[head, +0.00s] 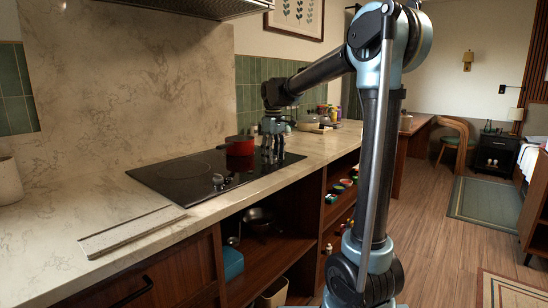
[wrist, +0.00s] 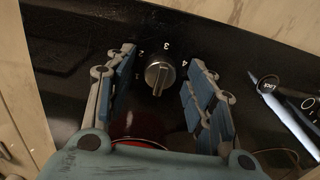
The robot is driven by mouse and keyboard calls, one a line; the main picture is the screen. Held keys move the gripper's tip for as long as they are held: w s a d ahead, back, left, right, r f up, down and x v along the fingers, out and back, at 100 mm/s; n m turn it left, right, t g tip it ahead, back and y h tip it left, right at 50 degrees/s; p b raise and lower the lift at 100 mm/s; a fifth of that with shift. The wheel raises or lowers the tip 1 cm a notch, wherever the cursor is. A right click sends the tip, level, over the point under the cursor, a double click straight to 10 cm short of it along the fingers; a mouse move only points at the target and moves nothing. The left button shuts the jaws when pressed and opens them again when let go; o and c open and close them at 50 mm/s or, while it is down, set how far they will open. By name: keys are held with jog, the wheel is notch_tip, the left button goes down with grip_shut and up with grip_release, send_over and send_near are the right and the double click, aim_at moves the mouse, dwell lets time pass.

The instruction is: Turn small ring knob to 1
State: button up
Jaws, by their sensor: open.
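In the wrist view a round metal knob (wrist: 160,75) with a raised grip bar stands on the black cooktop. White digits 1 to 4 curve around it, with 1 at the left, 3 above and 4 at the right. Which digit its pointer marks is unclear. My gripper (wrist: 158,85) is open, with a blue-padded finger on each side of the knob and a gap to both. In the head view my gripper (head: 272,158) is low over the right part of the cooktop (head: 175,172). A silver knob (head: 218,180) shows near the cooktop's front edge.
A red pot (head: 240,146) stands on the cooktop, just left of my gripper. A pale board (head: 132,230) lies on the counter at the front left. Jars and dishes (head: 322,120) stand farther along the counter. Open shelves (head: 268,262) are below.

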jog(key=c, duration=1.1)
jog(key=shift+m, duration=0.3)
jog(key=m, duration=1.1)
jog(key=o, duration=1.1)
